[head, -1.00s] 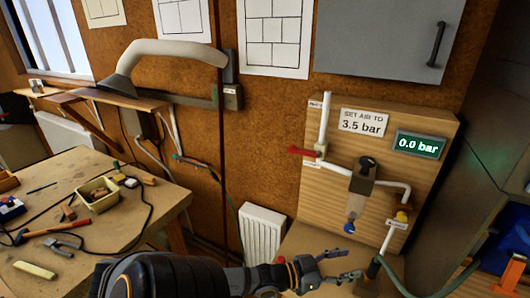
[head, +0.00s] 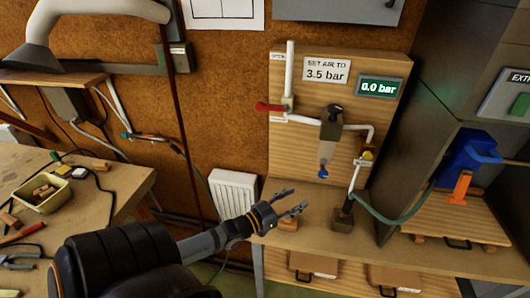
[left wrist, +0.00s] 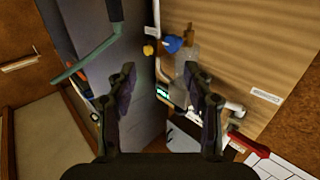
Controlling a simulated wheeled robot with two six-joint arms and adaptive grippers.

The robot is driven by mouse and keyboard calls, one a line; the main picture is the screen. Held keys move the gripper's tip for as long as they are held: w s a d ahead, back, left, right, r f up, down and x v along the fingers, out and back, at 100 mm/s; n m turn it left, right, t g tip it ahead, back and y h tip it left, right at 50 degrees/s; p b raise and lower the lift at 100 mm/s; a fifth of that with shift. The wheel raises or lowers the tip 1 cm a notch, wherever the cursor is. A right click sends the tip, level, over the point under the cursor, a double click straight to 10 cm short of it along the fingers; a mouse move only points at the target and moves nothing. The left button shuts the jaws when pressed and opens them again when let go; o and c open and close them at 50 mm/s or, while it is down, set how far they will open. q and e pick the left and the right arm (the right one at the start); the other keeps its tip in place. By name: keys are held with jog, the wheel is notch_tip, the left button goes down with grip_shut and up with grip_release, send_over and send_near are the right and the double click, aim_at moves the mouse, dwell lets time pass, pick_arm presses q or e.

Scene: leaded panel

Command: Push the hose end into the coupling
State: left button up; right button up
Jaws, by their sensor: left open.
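A green hose (head: 395,221) hangs in a curve from the blue unit at the right to a dark block (head: 342,220) on the bench, where its end appears to stand. A thin white pipe with a yellow fitting (head: 367,154) comes down the board above the block. I cannot tell where the coupling and the hose end meet or part. My left gripper (head: 299,199) is open and empty, left of the block and apart from it. In the left wrist view its spread fingers (left wrist: 160,80) have nothing between them, with the hose (left wrist: 85,66) at upper left and the yellow fitting (left wrist: 148,49) beyond.
The wooden board carries a red lever (head: 269,107), a regulator with a blue tip (head: 323,172) and a display (head: 380,88) reading 0.0 bar. A blue unit (head: 465,160) stands at the right. A cluttered table (head: 120,185) is at the left.

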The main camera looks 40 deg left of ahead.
pick_arm(q)
jog(key=w+a+f+b, duration=0.1)
jog(key=f, duration=0.2)
jog(key=w+a+f+b, duration=0.1)
jog(key=f+b, duration=0.1)
jog(key=f, duration=0.1)
jog(key=w+a+f+b, duration=0.1)
jog(key=f+b, duration=0.1)
jog(key=shift+f, duration=0.4)
pick_arm(e)
notch_tip(320, 180, down, 7)
pick_arm(q)
jog(key=shift+s+a+r+p, duration=0.1)
jog(key=shift+s+r+p, duration=0.15)
jog(key=shift+s+p, duration=0.2)
jog(key=shift+s+r+p, duration=0.2)
jog(key=shift+s+p, duration=0.15)
jog(key=shift+s, duration=0.1)
jog(key=p+v, duration=0.2)
jog(key=v, duration=0.6)
jog(key=shift+s+a+f, duration=0.15)
jog(key=shift+s+a, duration=0.05)
jog(key=shift+a, duration=0.2)
pick_arm(e)
jog(key=shift+s+a+r, duration=0.1)
jog(key=shift+r, duration=0.95)
jog(key=shift+s+r, duration=0.1)
jog(key=shift+r, duration=0.9)
